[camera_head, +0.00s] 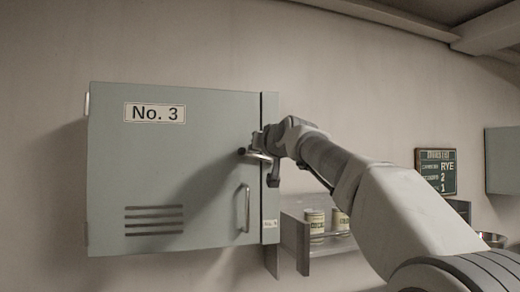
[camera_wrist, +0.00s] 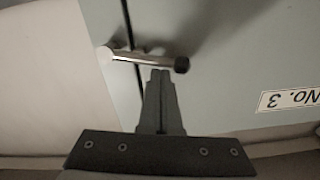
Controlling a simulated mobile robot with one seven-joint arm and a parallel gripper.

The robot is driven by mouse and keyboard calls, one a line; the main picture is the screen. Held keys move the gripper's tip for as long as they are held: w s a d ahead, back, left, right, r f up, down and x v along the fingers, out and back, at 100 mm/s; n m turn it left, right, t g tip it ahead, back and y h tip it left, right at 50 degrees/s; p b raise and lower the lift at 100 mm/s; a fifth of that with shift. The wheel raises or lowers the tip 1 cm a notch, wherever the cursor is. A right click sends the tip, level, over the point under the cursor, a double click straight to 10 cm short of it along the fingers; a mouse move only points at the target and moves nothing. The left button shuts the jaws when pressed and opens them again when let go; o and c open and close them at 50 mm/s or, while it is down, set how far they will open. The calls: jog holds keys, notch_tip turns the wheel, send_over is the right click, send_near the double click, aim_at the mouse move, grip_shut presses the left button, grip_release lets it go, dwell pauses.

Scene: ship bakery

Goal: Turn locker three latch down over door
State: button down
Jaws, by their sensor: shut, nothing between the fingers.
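Locker three (camera_head: 180,190) is a grey-green wall cabinet marked "No. 3", its door shut. Its latch (camera_head: 260,157) is a metal bar with a black end knob. The bar spans the seam at the door's right edge and lies roughly level, knob over the door. The latch (camera_wrist: 150,59) also shows in the wrist view, where the picture is upside down. My gripper (camera_head: 258,140) is shut and empty, just above the bar. In the wrist view the fingertips (camera_wrist: 161,72) are close to the bar near its knob; I cannot tell whether they touch.
A vertical door handle (camera_head: 246,208) is below the latch. A shelf (camera_head: 296,245) with tins (camera_head: 315,224) is low to the right of the locker. A dark sign (camera_head: 436,171) hangs farther right. The wall above the locker is clear.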

jog(key=shift+s+a+f+n+b, duration=0.1)
jog(key=shift+a+f+n+b, duration=0.15)
jog(key=shift+f+n+b, duration=0.35)
jog(key=shift+f, duration=0.2)
jog(key=s+d+r+b, duration=0.2)
jog(key=s+d+r, duration=0.2)
jog(key=s, duration=0.6)
jog(key=shift+r, duration=0.2)
dwell(0.5)
